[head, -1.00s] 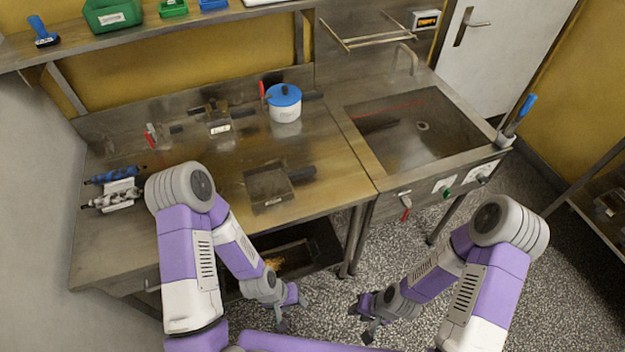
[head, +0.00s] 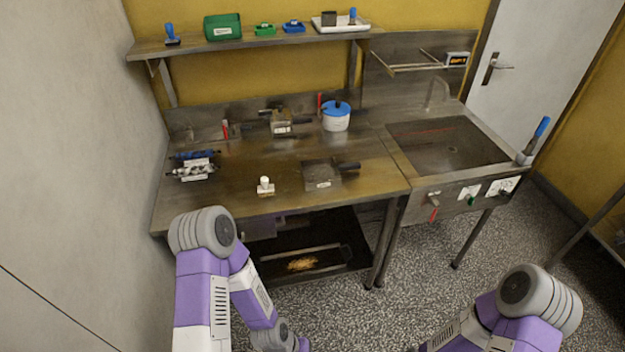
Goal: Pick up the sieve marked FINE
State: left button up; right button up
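A square, dark metal piece with a black handle (head: 320,176) lies on the steel worktop, near its front right; it may be a sieve. A similar metal piece with dark handles (head: 281,124) sits near the back of the worktop. Each has a small white label, too small to read, so I cannot tell which is marked FINE. A tray with golden crumbs (head: 318,249) is on the low shelf under the worktop. Both my arms are low at the front, away from these pieces. Both grippers are below the picture's edge.
A white pot with a blue lid (head: 336,122) stands at the back. Rollers (head: 193,168) lie at the left. A small white-knobbed item (head: 265,186) stands at the front edge. A sink (head: 448,144) is at the right. The wall shelf (head: 255,43) holds green and blue bins.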

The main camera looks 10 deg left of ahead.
aim_at(307, 163)
jog(key=u, duration=0.75)
jog(key=i, duration=0.35)
jog(key=u, duration=0.05)
